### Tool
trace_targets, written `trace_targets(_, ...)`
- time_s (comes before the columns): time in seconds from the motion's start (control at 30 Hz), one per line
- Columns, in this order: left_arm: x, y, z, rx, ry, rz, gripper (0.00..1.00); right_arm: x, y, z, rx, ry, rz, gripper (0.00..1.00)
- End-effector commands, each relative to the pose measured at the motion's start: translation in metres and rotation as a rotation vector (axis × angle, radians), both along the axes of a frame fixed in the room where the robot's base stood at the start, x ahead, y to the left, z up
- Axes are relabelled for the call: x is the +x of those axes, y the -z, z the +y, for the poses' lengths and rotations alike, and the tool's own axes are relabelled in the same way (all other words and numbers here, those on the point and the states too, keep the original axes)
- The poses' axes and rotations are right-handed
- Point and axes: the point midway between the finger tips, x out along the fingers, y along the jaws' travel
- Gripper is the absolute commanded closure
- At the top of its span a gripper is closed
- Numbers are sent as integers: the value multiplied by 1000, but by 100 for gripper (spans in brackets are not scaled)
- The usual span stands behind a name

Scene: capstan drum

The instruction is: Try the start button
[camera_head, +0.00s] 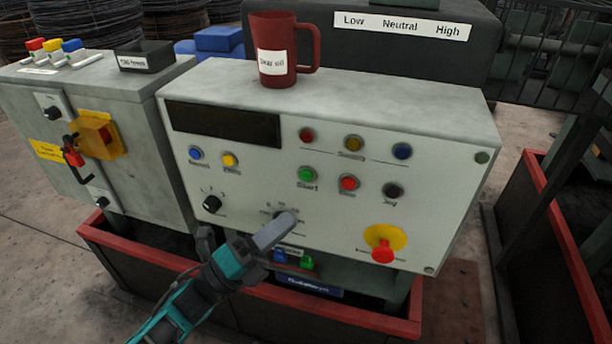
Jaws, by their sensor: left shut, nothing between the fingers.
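The green start button (307,174) sits near the middle of the light grey control panel (350,215), with a "Start" label below it. A red button (348,183) is to its right. My left gripper (287,224) is shut and empty. Its tip appears below and a little left of the start button, in front of a selector knob that it partly covers. A clear gap shows between the tip and the start button in the picture. I cannot tell whether the tip touches the panel. My right gripper is not in view.
A red emergency stop (382,251) on a yellow plate is at lower right. Blue (195,153) and yellow (229,160) buttons are at left. A red mug (284,45) stands on top. A grey cabinet (100,130) adjoins at left; a red-edged trough runs below.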

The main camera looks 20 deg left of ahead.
Motion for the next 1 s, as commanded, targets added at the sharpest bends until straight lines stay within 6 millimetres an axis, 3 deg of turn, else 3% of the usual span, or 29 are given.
trace_targets(0.6, 75, 2, -3, -1, 0, -1, 100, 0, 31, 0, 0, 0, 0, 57)
trace_targets(1.0, 85, 0, -3, -1, -1, 3, 100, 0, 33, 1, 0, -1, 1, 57)
